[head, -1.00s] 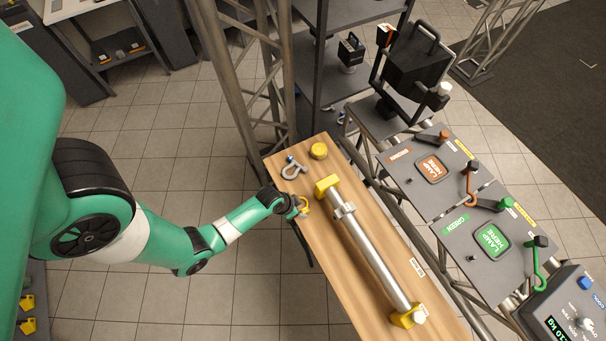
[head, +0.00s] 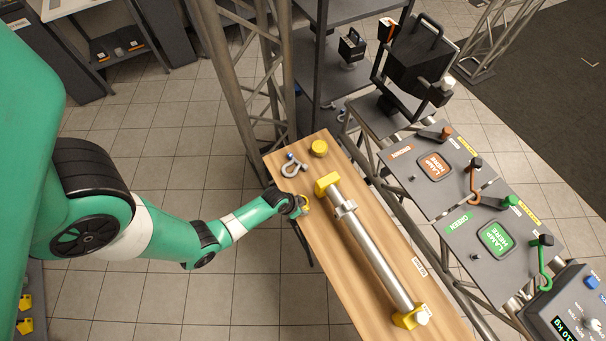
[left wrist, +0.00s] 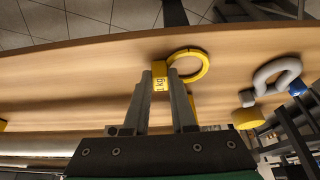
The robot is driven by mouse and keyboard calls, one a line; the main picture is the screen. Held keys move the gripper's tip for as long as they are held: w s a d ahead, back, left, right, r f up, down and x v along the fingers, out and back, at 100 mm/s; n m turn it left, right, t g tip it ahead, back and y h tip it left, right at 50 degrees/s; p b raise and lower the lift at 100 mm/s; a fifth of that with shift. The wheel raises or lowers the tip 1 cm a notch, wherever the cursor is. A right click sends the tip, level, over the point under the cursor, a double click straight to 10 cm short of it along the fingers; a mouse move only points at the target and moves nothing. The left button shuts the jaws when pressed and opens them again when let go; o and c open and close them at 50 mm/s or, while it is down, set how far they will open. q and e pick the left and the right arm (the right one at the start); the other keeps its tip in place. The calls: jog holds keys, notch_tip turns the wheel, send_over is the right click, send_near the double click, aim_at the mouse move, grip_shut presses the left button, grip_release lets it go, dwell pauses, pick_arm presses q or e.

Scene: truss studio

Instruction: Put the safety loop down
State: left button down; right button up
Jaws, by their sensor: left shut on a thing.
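The safety loop is a yellow ring (left wrist: 204,66) with a small yellow block marked "kg" (left wrist: 160,84). My left gripper (left wrist: 160,76) is shut on the block, and the ring sticks out to the right of the fingers. In the head view the loop (head: 305,203) and the left gripper (head: 298,206) are at the left edge of the wooden bench (head: 375,235). I cannot tell whether the loop touches the wood. My right gripper is in neither view.
A steel bar (head: 372,252) with yellow ends lies along the bench. A grey shackle (head: 292,168) and a yellow disc (head: 319,148) sit at its far end. Bare wood lies left of the bar. Lamp panels (head: 462,205) stand to the right, a truss post (head: 235,85) behind.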

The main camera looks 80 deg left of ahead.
aim_at(307, 207)
pick_arm(q)
jog(key=shift+r, duration=0.1)
notch_tip(307, 207, up, 3)
jog(key=shift+r+p, duration=0.1)
jog(key=shift+p, duration=0.75)
jog(key=s+d+r+p, duration=0.6)
jog(key=s+d+r, duration=0.2)
jog(key=s+r, duration=0.25)
notch_tip(307, 207, up, 8)
jog(key=p, duration=0.8)
jog(key=shift+s+f, duration=0.25)
jog(key=shift+s, duration=0.2)
